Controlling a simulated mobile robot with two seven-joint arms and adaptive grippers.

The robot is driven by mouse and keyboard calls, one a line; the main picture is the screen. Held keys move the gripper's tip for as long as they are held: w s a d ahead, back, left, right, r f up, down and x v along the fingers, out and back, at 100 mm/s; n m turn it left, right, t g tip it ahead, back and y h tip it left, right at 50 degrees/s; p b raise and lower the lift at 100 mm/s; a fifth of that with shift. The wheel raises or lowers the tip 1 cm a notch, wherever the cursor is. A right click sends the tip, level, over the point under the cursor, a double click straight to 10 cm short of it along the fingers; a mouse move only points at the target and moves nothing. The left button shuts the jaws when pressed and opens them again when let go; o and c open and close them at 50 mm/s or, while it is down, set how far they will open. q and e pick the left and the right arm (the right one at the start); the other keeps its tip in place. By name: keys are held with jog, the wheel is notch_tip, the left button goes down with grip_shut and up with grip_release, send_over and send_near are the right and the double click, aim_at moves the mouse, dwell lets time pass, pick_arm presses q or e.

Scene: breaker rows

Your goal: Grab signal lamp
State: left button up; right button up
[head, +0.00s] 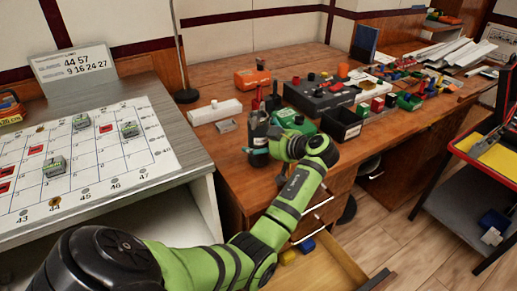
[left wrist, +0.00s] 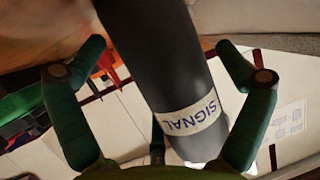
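The signal lamp (left wrist: 162,50) is a dark grey cylinder with a white label reading "SIGNAL". It crosses the middle of the left wrist view, between the green fingers of my left gripper (left wrist: 160,75). A clear gap shows between the lamp and the finger at left; the finger at right is closer, and I cannot tell if it touches. In the head view the lamp (head: 257,124) looks like a dark upright cylinder near the wooden desk's front left, partly hidden by my left gripper (head: 261,143). My right gripper is not in view.
The wooden desk (head: 222,160) carries a white block (head: 215,111), an orange box (head: 252,79), a green box (head: 293,121) and a black bin (head: 341,124) near the lamp. A drawer (head: 320,272) is open below.

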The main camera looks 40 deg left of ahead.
aim_at(262, 127)
pick_arm(q)
jog(key=c, duration=1.5)
jog(key=shift+o, duration=0.2)
jog(key=shift+r, duration=0.1)
jog(key=shift+a+r, duration=0.1)
jog(key=shift+r, duration=0.35)
notch_tip(262, 127, up, 4)
jog(key=shift+w+f, duration=0.15)
jog(key=shift+f, duration=0.1)
jog(key=w, duration=0.1)
jog(key=w+r, duration=0.1)
jog(key=w, duration=0.1)
jog(key=w+d+r+b, duration=0.1)
jog(key=shift+w+r, duration=0.2)
jog(key=shift+w, duration=0.1)
jog(key=w+r, duration=0.1)
jog(key=w, duration=0.1)
jog(key=w+r, duration=0.1)
jog(key=w+d+r+b, duration=0.1)
jog(key=w, duration=0.1)
jog(key=shift+w+r, duration=0.25)
jog(key=shift+w, duration=0.05)
jog(key=shift+w+d+r, duration=0.1)
jog(key=shift+w+r, duration=0.25)
jog(key=shift+w, duration=0.1)
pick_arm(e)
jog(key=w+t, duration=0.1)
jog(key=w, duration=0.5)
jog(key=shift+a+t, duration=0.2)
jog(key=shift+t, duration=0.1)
